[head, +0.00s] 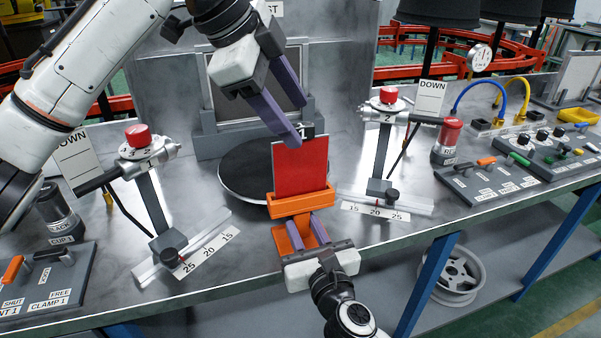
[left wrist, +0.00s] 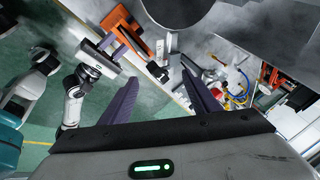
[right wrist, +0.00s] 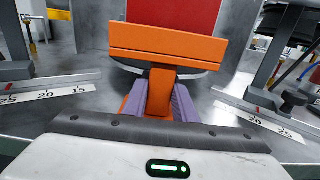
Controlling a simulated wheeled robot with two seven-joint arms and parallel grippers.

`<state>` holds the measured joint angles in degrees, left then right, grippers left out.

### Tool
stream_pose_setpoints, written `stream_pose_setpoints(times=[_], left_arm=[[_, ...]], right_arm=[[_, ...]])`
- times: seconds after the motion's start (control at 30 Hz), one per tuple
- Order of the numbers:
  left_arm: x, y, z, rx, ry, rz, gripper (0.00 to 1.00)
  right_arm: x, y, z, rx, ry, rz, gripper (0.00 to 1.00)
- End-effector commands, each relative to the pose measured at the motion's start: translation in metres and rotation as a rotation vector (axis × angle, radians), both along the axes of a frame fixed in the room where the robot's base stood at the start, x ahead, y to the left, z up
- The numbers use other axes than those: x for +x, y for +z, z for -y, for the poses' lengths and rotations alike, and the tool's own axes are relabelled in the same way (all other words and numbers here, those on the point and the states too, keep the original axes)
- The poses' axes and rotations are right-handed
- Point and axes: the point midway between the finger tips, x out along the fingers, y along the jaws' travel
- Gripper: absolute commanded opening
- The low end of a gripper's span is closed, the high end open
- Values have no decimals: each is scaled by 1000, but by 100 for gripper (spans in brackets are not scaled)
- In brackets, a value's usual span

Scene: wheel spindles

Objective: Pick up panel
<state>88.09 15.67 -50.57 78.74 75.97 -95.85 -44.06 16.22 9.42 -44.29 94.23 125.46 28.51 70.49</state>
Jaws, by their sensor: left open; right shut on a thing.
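The red panel (head: 300,166) stands upright in an orange holder (head: 302,202), in front of a dark round turntable (head: 240,184). In the right wrist view the red panel (right wrist: 170,12) rises behind the holder's orange crossbar (right wrist: 168,44). My right gripper (head: 307,232) is shut on the orange stem (right wrist: 160,90) below the crossbar. My left gripper (head: 296,122) is open and empty, its fingers pointing down just above the panel's top edge. In the left wrist view nothing is between its fingers (left wrist: 163,98).
Red-capped clamp posts stand at left (head: 147,150) and right (head: 384,118), each by a numbered scale. Lever panels sit at left (head: 45,285) and right (head: 487,178). A grey frame (head: 252,80) stands behind. A wheel rim (head: 452,275) lies on the lower shelf.

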Motion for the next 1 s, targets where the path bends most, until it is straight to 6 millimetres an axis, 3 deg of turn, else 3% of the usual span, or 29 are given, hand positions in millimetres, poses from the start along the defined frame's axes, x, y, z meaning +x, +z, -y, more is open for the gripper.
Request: stream_pose_setpoints(times=[0.3, 0.5, 0.8, 1.0], left_arm=[[-21, -4, 84, 381, -751, 709, 56], [-22, -25, 116, 774, -1027, 1054, 56], [-35, -22, 133, 1311, -1084, 1325, 56], [-36, -23, 102, 1525, -831, 1236, 56]], right_arm=[[0, -1, 0, -1, 0, -1, 0], [0, 0, 0, -1, 0, -1, 0], [0, -1, 0, -1, 0, -1, 0], [0, -1, 0, 0, 0, -1, 0]])
